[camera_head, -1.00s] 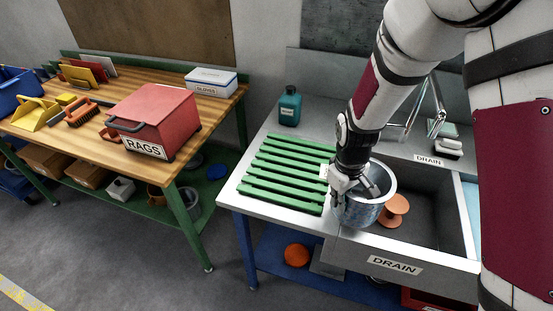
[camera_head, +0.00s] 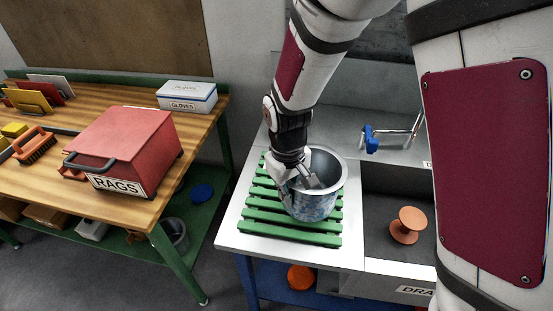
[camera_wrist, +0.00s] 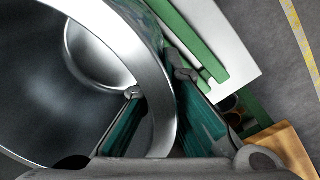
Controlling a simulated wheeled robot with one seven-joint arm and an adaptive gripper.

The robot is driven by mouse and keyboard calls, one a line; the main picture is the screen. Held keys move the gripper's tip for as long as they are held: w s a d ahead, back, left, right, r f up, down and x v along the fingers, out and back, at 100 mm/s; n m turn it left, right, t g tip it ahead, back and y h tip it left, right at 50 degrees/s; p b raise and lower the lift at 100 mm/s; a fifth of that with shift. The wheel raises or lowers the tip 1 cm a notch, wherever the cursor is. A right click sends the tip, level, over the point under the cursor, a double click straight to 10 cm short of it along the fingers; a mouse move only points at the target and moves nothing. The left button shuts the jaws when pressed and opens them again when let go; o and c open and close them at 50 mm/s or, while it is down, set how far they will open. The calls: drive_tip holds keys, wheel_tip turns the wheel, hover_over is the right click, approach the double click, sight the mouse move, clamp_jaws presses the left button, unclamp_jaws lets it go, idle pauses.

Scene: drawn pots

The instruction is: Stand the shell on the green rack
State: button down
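The shell (camera_head: 313,206) is a round metal pot with a mottled blue-grey outside and a bare grey inside. It is upright, open end up, over the right part of the green rack (camera_head: 262,215). I cannot tell whether its base touches the slats. My gripper (camera_head: 300,184) is shut on the shell's wall at its left side. In the wrist view, one finger is inside the shell (camera_wrist: 110,30) and the other is outside, with the wall between them. Green slats of the rack (camera_wrist: 190,40) show beyond the outer finger.
The sink basin (camera_head: 375,210) lies right of the rack, with an orange spool-shaped thing (camera_head: 408,225) inside. A tap with a blue part (camera_head: 372,138) stands behind it. A wooden bench on the left carries a red rags box (camera_head: 125,150) and a gloves box (camera_head: 187,97).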

drive_tip(key=shift+w+a+f+p, duration=0.15)
drive_tip(key=shift+w+a+f, duration=0.45)
drive_tip(key=shift+w, duration=0.5)
drive_tip(key=shift+w+a+f+p, duration=0.25)
drive_tip(key=shift+w+f, duration=0.55)
drive_tip(key=shift+w, duration=0.35)
drive_tip(key=shift+w+a+f+p, duration=0.1)
drive_tip(key=shift+w+a+f, duration=0.5)
drive_tip(key=shift+w, duration=0.5)
drive_tip(key=shift+d+f, duration=0.15)
drive_tip(key=shift+f, duration=0.05)
drive_tip(key=c, duration=1.8)
unclamp_jaws()
drive_tip(key=shift+r, duration=0.1)
